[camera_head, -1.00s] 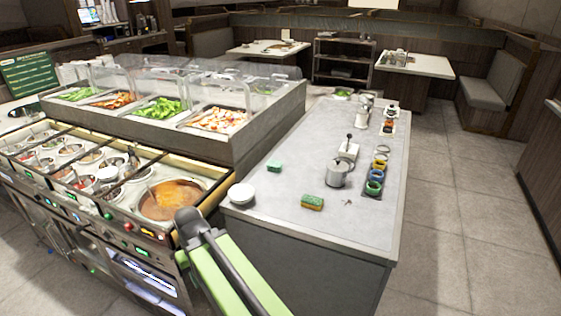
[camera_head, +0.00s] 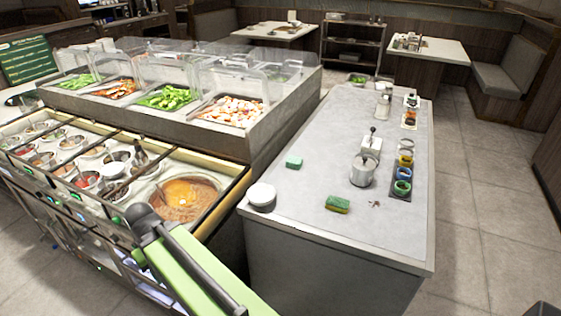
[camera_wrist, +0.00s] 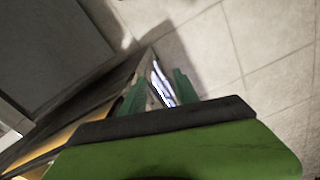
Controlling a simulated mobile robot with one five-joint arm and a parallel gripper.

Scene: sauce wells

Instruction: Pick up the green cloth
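A small teal-green folded piece, which looks like the green cloth (camera_head: 294,162), lies flat on the grey counter (camera_head: 318,222), in its left part near the food bar. My gripper (camera_wrist: 159,82) shows in the wrist view with its two green fingers apart and nothing visible between them. It points down toward the floor and the side of the stove unit. In the head view my green arm reaches in from the bottom, left of the counter and away from the cloth. The fingers cannot be made out there. The cloth is not in the wrist view.
A green and yellow sponge (camera_head: 337,205), white bowls (camera_head: 262,195) and a metal pot (camera_head: 362,171) stand on the counter. A dark tray (camera_head: 401,184) holds coloured cups. The counter's middle is mostly clear.

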